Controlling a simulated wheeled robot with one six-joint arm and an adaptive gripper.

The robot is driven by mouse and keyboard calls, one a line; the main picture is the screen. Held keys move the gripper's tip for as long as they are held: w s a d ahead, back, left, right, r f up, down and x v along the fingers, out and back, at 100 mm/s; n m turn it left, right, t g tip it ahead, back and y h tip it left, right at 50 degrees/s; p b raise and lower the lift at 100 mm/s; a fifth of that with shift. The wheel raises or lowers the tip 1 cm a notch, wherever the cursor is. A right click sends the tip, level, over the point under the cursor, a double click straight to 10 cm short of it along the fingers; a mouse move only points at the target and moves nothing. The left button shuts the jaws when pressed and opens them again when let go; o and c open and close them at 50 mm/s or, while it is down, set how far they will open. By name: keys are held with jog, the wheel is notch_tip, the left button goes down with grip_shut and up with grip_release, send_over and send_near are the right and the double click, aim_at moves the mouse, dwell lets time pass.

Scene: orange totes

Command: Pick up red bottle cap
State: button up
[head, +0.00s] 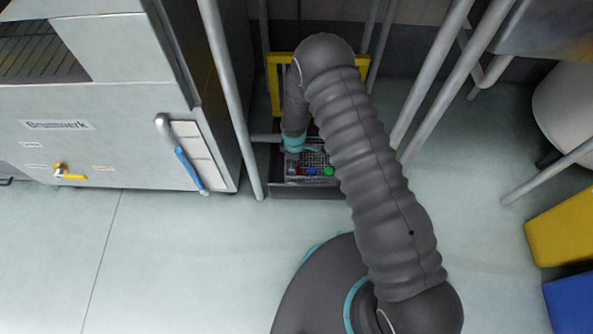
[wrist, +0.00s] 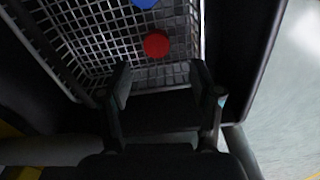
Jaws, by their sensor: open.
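The red bottle cap (wrist: 156,43) lies on the grey wire mesh of a basket (wrist: 95,38) in the wrist view. In the head view the red cap (head: 293,170) is at the left of a short row of caps. My gripper (wrist: 160,78) is open and empty, with its two fingers spread below the red cap in the wrist view. The cap is apart from both fingers and roughly centred between them. In the head view the fingers are too small and dark to make out.
A blue cap (head: 312,171) and a green cap (head: 328,170) lie right of the red one. Dark walls enclose the basket. Metal posts (head: 232,95) and a steel cabinet (head: 95,130) stand to the left. The floor (head: 200,260) in front is clear.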

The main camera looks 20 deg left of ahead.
aim_at(297, 167)
jog(key=f, duration=0.4)
jog(key=shift+w+d, duration=0.2)
jog(key=shift+d, duration=0.15)
jog(key=shift+f, duration=0.65)
jog(key=c, duration=0.8)
